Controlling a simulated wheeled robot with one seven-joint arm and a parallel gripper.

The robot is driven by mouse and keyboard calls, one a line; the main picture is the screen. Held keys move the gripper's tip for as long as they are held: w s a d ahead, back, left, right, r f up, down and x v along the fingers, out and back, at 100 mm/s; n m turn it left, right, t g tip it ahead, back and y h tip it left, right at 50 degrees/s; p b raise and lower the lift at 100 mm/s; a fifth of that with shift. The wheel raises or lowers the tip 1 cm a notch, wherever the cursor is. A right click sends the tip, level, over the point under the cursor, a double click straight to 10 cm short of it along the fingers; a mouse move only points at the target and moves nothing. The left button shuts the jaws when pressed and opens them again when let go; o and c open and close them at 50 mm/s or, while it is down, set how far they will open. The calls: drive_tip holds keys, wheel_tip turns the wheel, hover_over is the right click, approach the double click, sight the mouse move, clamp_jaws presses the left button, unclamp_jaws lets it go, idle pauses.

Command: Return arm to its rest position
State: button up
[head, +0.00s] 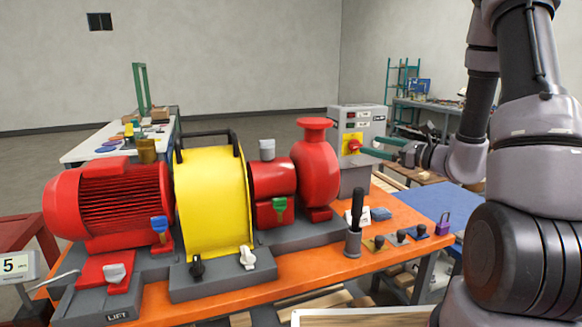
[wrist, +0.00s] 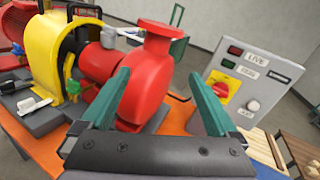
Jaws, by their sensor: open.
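My gripper (head: 382,147) is at the upper right in the head view, in front of the grey control box (head: 357,122) with its red and yellow switch. In the wrist view the two green fingers of my gripper (wrist: 162,98) stand wide apart with nothing held between them. The red pump (wrist: 150,75) shows behind and between the fingers. The control box (wrist: 245,88) is to the right of the fingers. It has a LIVE label and its red handle sits on a yellow plate. My arm fills the right side of the head view.
A red motor (head: 110,200), a yellow coupling guard (head: 212,200) and the red pump (head: 316,165) stand on the orange bench (head: 400,215). A black-handled tool (head: 356,215) stands upright in a holder, beside several small knobs and a purple padlock (head: 443,222). Free air lies above the bench.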

drive_tip(key=s+a+r+n+g, duration=0.3)
drive_tip(key=s+n+g, duration=0.1)
drive_tip(key=s+n, duration=0.15)
drive_tip(key=s+a+r+n+g+h, duration=0.1)
drive_tip(key=s+a+r+n+g, duration=0.1)
drive_tip(key=s+a+n+g, duration=0.3)
drive_tip(key=s+a+r+n+g, duration=0.1)
drive_tip(key=s+r+n+g, duration=0.15)
drive_tip(key=s, duration=0.45)
drive_tip(key=s+d+r+n+t+h, duration=0.6)
drive_tip(key=d+n+h, duration=0.1)
drive_tip(key=d+h, duration=0.2)
drive_tip(key=shift+s+d+r+n+h, duration=0.2)
drive_tip(key=shift+s+r+n+h, duration=0.1)
drive_tip(key=shift+r+n+h, duration=0.1)
